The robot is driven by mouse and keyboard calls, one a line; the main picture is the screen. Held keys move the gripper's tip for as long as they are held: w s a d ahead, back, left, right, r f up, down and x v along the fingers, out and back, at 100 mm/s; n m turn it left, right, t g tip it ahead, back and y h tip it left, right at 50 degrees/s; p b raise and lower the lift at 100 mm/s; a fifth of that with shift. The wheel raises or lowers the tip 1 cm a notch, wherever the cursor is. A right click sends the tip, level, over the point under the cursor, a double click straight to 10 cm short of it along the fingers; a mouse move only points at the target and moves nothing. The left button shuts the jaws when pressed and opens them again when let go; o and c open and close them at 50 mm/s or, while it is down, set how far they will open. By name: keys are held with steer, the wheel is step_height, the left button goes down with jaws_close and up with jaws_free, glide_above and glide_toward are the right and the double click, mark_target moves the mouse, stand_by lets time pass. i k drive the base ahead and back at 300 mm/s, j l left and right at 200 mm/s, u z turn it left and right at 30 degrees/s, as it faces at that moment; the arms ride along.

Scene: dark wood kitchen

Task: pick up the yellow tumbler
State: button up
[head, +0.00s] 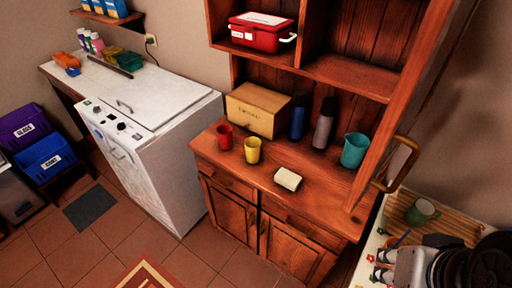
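The yellow tumbler (252,151) stands upright on the wooden counter of the hutch (330,185), near its front edge. A red tumbler (225,136) stands just left of it, and a pale block (288,179) lies to its right. My gripper (381,266) is at the lower right, over the flowered surface, far from the yellow tumbler. Its two fingertips point left and look apart, with nothing seen between them.
A cardboard box (258,109), a blue bottle (298,116), a grey bottle (323,124) and a teal pitcher (354,150) stand behind. A green mug (421,211) sits at right.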

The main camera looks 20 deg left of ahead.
mark_target(252, 144)
steer(key=j, duration=0.25)
steer(key=k+j, duration=0.1)
steer(key=j, duration=0.15)
steer(key=i+j, duration=0.15)
steer(key=j, duration=0.25)
steer(key=i+j, duration=0.1)
steer(key=j, duration=0.35)
steer(key=i+j, duration=0.15)
steer(key=j, duration=0.25)
steer(key=i+j, duration=0.15)
steer(key=j, duration=0.3)
steer(key=i+j, duration=0.15)
steer(key=j, duration=0.25)
steer(key=i+j+z, duration=0.1)
steer(key=j, duration=0.35)
steer(key=i+j, duration=0.3)
steer(key=i+u, duration=0.05)
